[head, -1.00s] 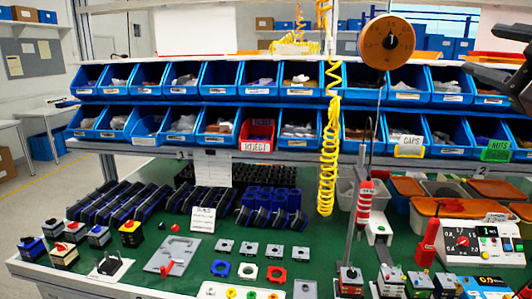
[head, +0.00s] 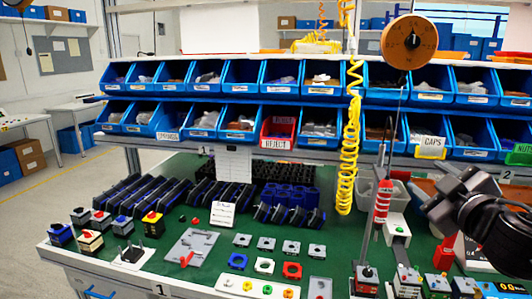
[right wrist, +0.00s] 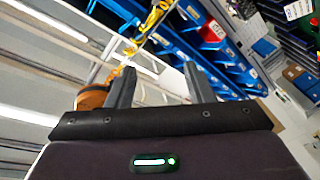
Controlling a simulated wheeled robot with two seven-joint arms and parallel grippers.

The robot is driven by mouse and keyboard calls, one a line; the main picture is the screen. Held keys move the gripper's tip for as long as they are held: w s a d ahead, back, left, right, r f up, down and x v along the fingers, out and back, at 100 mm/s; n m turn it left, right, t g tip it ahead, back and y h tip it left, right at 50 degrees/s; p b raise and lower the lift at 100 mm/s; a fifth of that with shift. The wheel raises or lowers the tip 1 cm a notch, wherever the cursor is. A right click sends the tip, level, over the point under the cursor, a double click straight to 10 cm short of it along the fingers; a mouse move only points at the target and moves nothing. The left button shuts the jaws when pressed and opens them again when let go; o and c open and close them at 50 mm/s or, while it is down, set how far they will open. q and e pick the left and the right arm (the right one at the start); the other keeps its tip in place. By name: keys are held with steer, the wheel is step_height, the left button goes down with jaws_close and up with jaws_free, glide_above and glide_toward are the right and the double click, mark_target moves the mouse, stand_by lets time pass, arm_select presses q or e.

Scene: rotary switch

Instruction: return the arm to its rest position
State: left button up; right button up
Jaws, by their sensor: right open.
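My right gripper (head: 440,205) is at the right of the head view, above the right part of the green bench (head: 335,205). Part of its arm runs out of the picture at the right edge. In the right wrist view its two fingers (right wrist: 160,88) stand apart with nothing between them. The gripper is open and empty. My left gripper is in neither view.
Two rows of blue bins (head: 290,75) stand behind the bench. Rotary switches (head: 366,274) stand at the front right, close to my right arm. The left aisle floor is free.

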steer(key=s+a+f+m+g+h, duration=0.1)
steer(key=s+a+f+m+g, duration=0.1)
steer(key=f, duration=0.6)
steer(key=s+a+f+m+g, duration=0.1)
steer(key=s+f+g, duration=0.15)
steer(key=f, duration=0.65)
steer(key=s+a+f+m+g+h, duration=0.1)
steer(key=s+a+f+m+g, duration=0.1)
steer(key=f, duration=0.6)
steer(key=s+a+f+m+g+y, duration=0.1)
steer(key=s+a+f+g, duration=0.25)
steer(key=s+f, duration=0.4)
steer(key=s+a+f+m+g+y, duration=0.1)
steer(key=s+a+f+g, duration=0.25)
steer(key=s+f, duration=0.4)
steer(key=s+f+g, duration=0.2)
steer(key=s+f, duration=0.1)
steer(key=f, duration=2.3)
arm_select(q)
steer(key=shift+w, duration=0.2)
arm_select(e)
steer(key=s+d+f, duration=0.1)
steer(key=s+f, duration=0.9)
steer(key=s+d+f+g, duration=0.1)
steer(key=s+d+f, duration=0.1)
steer(key=s+f, duration=0.8)
steer(key=shift+s+d+f, duration=0.25)
steer(key=shift+f, duration=0.2)
